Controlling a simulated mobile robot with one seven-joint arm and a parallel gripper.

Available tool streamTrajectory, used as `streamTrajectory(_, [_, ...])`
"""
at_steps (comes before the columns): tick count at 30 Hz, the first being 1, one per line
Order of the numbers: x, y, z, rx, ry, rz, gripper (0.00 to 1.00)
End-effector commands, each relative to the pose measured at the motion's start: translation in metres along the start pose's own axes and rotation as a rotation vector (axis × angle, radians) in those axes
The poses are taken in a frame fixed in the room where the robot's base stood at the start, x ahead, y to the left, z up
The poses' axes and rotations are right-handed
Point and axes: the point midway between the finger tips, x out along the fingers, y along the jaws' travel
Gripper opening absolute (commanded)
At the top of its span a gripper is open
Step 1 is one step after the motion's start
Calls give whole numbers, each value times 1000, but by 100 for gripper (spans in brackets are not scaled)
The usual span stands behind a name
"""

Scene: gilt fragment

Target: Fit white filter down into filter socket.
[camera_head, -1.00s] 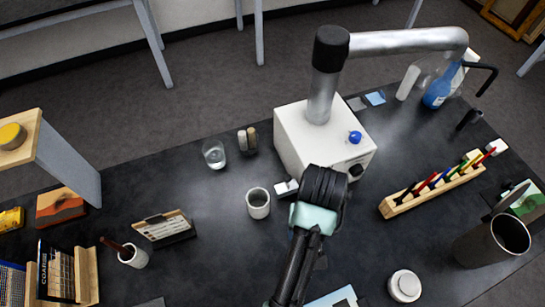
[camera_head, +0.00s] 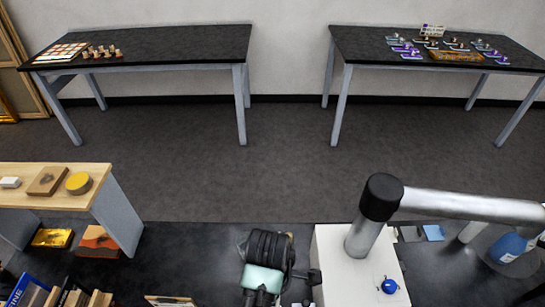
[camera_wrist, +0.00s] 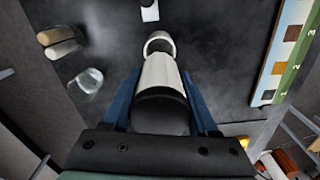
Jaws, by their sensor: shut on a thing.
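In the wrist view my gripper (camera_wrist: 160,78) has its blue fingers on both sides of a white cylinder with a black near end, which I take for the white filter (camera_wrist: 157,72). Just beyond its far end is the white rim of an open cup-like holder (camera_wrist: 158,36), which may be the filter socket. I cannot tell whether the two touch or only overlap in the view. In the head view my gripper (camera_head: 268,252) is left of the white machine box (camera_head: 345,262). Its fingertips and the filter are hidden there.
A clear glass (camera_wrist: 87,82) and two small pale cylinders (camera_wrist: 58,42) stand to the left in the wrist view. A small white block (camera_wrist: 150,11) lies beyond the holder. A panel with coloured squares (camera_wrist: 284,58) is at right. Bare bench lies between.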

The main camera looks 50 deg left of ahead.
Motion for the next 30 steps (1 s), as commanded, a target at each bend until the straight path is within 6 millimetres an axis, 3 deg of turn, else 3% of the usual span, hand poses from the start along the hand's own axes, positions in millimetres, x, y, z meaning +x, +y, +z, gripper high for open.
streamTrajectory(15, [60,0,1,3,-1,0,3])
streamTrajectory(30, [69,0,1,5,0,1,3])
